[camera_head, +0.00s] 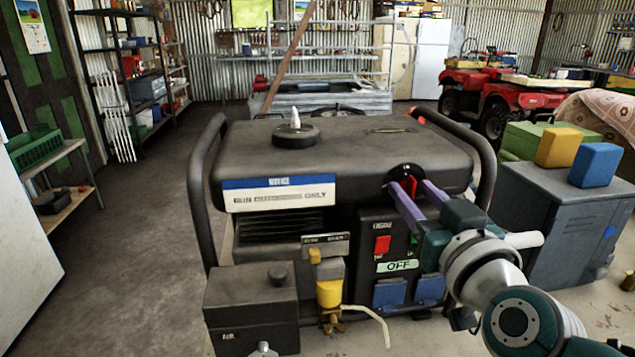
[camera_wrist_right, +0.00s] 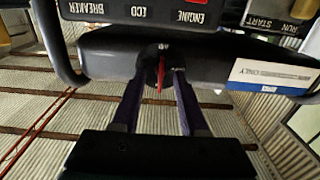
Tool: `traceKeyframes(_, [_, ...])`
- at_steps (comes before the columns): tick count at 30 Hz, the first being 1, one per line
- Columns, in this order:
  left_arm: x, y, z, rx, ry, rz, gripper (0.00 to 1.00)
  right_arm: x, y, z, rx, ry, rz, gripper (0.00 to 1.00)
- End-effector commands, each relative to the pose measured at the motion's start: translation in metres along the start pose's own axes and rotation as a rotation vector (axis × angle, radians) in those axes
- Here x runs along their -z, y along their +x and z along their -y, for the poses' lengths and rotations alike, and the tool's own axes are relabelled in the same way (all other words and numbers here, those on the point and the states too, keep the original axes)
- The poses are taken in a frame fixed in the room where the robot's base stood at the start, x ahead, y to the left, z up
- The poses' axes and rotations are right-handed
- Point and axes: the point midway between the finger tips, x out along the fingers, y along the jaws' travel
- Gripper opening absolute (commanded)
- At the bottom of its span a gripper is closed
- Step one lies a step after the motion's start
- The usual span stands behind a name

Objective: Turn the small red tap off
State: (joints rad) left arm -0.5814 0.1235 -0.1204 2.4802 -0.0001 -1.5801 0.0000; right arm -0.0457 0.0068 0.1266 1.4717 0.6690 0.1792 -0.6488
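The small red tap (camera_head: 411,186) is a thin red lever on a round black dial (camera_head: 399,171) at the front right of the generator's black tank (camera_head: 330,150). My right gripper (camera_head: 413,186) has its two purple fingers pointing at the dial, one on each side of the tap. In the right wrist view, which is upside down, the red tap (camera_wrist_right: 161,76) stands between the fingertips (camera_wrist_right: 160,73) with a gap on both sides. The gripper is open; whether the tips touch the dial I cannot tell. My left gripper is not in view.
Black frame bars (camera_head: 482,165) rise at both ends. A grey cabinet (camera_head: 560,220) with yellow and blue blocks stands at right. The floor at left is clear.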

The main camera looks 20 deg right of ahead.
Motion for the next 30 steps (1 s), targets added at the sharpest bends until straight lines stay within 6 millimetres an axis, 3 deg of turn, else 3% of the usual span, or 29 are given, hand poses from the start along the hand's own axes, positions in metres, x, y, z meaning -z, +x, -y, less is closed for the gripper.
traceKeyframes(2, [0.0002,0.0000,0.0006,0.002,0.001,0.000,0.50,0.0000,-0.0002,0.0000,0.000,0.000,0.000,0.34])
traceKeyframes(11, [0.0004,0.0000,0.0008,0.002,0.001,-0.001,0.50,0.0000,-0.0003,0.0000,0.000,0.000,0.000,0.00])
traceKeyframes(30, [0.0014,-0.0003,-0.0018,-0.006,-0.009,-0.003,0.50,0.0002,-0.0003,-0.0003,0.000,0.035,-0.001,0.00])
